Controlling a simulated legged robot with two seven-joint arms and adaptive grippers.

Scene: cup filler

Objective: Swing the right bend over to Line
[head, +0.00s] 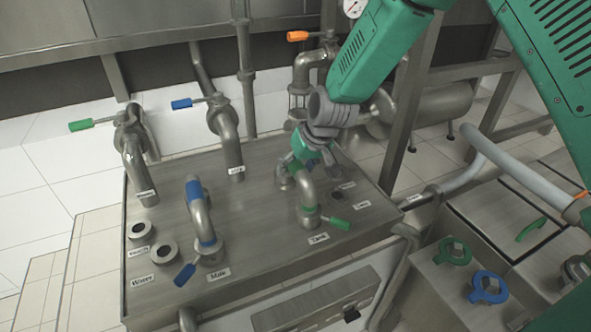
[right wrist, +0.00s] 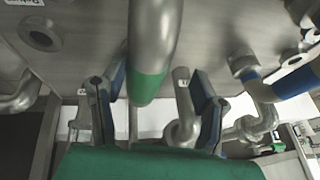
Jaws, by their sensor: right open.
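The right bend (head: 309,190) is a curved steel pipe with green bands. It stands on the right of the steel cabinet top, with a green handle (head: 339,223) at its lower end by a small label. In the right wrist view the bend (right wrist: 153,50) runs between the fingers, its green band close to the palm. My right gripper (head: 308,158) is at the bend's upper part. In the right wrist view its fingers (right wrist: 153,95) are spread, one on each side of the pipe, with gaps showing. The small labels near the right ports are hard to read. My left gripper is out of view.
A blue-banded bend (head: 200,210) with a blue handle stands left on the cabinet top (head: 265,240). Two open ports (head: 163,252) lie beside it. Upright pipes with green, blue and orange handles stand behind. Green and blue ring-shaped parts (head: 488,287) lie at lower right.

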